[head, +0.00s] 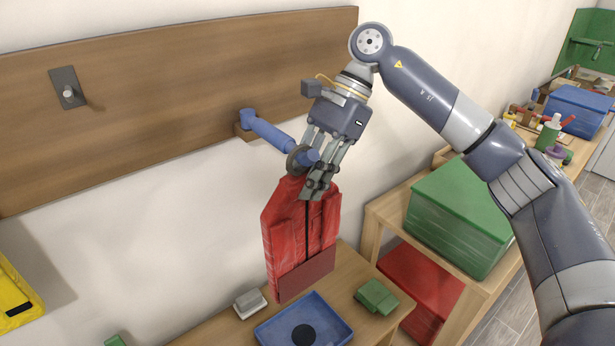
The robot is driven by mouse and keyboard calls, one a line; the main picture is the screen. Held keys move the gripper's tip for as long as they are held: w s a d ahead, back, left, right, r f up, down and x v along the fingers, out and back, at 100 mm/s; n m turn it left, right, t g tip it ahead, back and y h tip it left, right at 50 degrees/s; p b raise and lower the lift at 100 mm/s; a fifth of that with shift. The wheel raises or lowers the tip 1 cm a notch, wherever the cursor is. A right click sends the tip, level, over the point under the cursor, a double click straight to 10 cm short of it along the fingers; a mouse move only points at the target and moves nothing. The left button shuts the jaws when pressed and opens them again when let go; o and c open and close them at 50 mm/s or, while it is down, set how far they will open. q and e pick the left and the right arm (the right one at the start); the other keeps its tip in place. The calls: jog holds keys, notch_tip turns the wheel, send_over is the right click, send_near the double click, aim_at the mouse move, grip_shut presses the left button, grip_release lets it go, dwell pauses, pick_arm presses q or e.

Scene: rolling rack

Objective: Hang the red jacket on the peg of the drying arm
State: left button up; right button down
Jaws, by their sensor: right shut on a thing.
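The red jacket (300,240) hangs upright below my right gripper (318,188), which is shut on its top edge. A dark grey ring (297,160) sits at the arm's outer end, right above the jacket. The fingers partly hide this spot, so I cannot tell whether the ring is around the peg or only in front of it. My left gripper is not in view.
A wooden bench below carries a blue tray (268,338), a green block (376,296) and a grey-white block (250,303). A shelf with a green box (462,215) and a red box (420,290) stands at right. A metal hook (69,92) is on the board (180,80).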

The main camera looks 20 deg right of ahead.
jog(key=c, duration=1.2)
grip_release()
jog(key=shift+c, duration=0.2)
jog(key=shift+w+d+r, duration=0.1)
jog(key=shift+d+r, duration=0.15)
jog(key=shift+r, duration=0.25)
jog(key=shift+w+d+r, duration=0.2)
jog(key=shift+d+r, duration=0.25)
jog(key=shift+d, duration=0.1)
jog(key=shift+w+d+r, duration=0.15)
jog(key=shift+d+r, duration=0.25)
jog(key=shift+d, duration=0.15)
jog(key=w+d, duration=0.3)
jog(key=d, duration=0.7)
jog(key=shift+w, duration=0.15)
jog(key=shift+d, duration=0.15)
